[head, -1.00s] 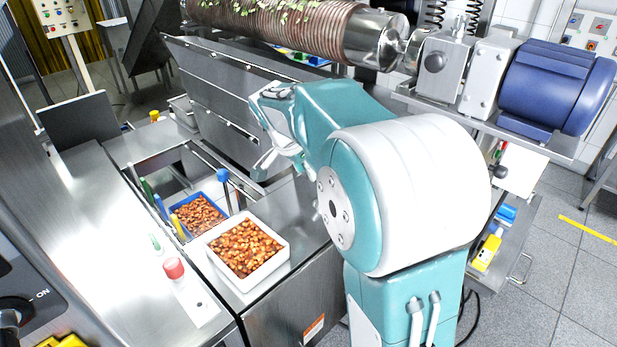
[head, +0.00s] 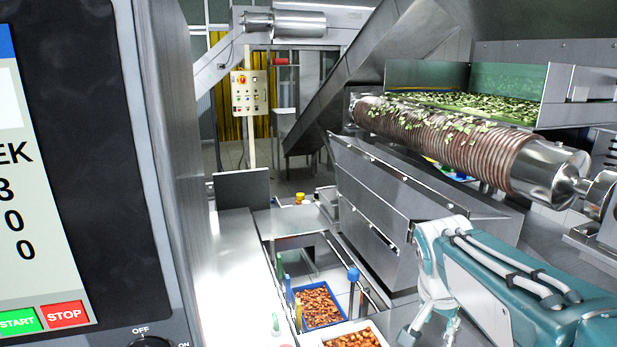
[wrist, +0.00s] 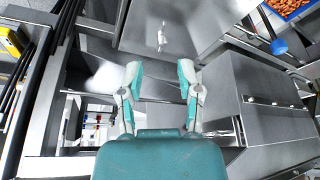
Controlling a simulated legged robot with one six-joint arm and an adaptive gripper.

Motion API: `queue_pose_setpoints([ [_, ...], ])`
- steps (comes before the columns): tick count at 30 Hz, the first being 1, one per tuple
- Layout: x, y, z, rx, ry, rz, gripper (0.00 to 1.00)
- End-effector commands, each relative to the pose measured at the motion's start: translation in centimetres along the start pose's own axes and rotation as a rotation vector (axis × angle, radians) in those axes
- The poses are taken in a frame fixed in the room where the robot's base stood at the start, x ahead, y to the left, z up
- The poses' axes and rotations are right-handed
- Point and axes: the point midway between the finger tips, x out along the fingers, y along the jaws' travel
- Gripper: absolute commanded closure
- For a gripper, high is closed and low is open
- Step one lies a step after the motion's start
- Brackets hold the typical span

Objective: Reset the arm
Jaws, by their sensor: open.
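My gripper (wrist: 161,88) is open and empty in the wrist view, its two teal and white fingers spread apart. Below it are steel surfaces of the machine, with nothing between the fingers. In the head view my gripper (head: 432,333) is at the lower middle right, partly cut off by the bottom edge. My teal arm reaches in from the lower right, its gripper in front of the steel hopper and to the right of the white tray of nuts (head: 372,327).
A blue tray of nuts (head: 342,318) sits left of my gripper. A ribbed roller (head: 440,130) with green bits runs above. A control screen (head: 20,200) with START and STOP buttons fills the left. A control box (head: 250,93) stands behind. A blue-capped post (head: 353,275) rises beside the trays.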

Motion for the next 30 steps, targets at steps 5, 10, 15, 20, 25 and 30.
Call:
queue_pose_setpoints([
  [5,-2.1,1.6,4.2,-0.189,0.014,-0.087,0.54],
  [10,-3.1,3.1,8.1,-0.368,0.039,-0.165,0.54],
  [15,-3.5,4.5,11.9,-0.546,0.078,-0.238,0.54],
  [20,-3.5,5.5,14.4,-0.668,0.114,-0.287,0.54],
  [25,-3.3,5.8,15.3,-0.718,0.127,-0.303,0.54],
  [30,-3.3,5.8,15.3,-0.719,0.127,-0.303,0.54],
])
